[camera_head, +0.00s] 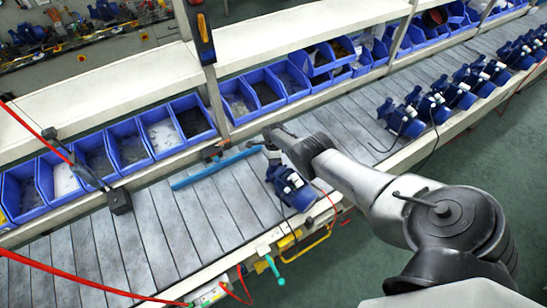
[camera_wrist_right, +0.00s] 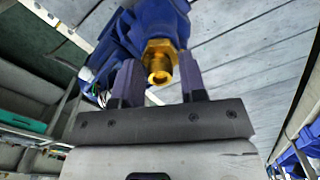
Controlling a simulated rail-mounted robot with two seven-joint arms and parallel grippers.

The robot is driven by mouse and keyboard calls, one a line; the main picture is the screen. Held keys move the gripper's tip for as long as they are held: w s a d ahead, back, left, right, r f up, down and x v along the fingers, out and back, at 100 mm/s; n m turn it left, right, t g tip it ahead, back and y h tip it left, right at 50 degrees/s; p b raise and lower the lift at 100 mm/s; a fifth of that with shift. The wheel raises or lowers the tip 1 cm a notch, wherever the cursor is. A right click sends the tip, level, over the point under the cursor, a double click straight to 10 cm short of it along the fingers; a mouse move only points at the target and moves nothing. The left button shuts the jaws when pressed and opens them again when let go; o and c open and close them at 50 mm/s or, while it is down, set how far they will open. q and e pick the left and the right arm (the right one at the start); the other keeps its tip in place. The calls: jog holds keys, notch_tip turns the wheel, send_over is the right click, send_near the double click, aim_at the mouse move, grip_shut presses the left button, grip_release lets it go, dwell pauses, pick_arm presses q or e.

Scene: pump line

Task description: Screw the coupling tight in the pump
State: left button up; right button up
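The blue pump (camera_head: 290,187) stands on the slatted conveyor at the middle of the head view. In the right wrist view its blue body (camera_wrist_right: 145,30) carries a brass coupling (camera_wrist_right: 160,60) with a hex part and an open threaded end facing the camera. My right gripper (camera_wrist_right: 161,68) has one finger on each side of the coupling, which fills most of the gap; I cannot tell whether both fingers press on it. In the head view my right arm reaches in from the right, and its gripper (camera_head: 275,140) is small and dark behind the pump. My left gripper is not in view.
A blue bar (camera_head: 215,167) lies across the conveyor left of the pump. Several more pumps (camera_head: 430,105) stand in a row at right. Blue bins (camera_head: 125,145) line the shelf behind. Red hoses (camera_head: 75,280) cross the lower left.

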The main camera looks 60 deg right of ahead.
jog(key=shift+o, duration=0.5)
jog(key=shift+n, duration=1.8)
jog(key=n, duration=0.3)
jog(key=shift+n, duration=1.9)
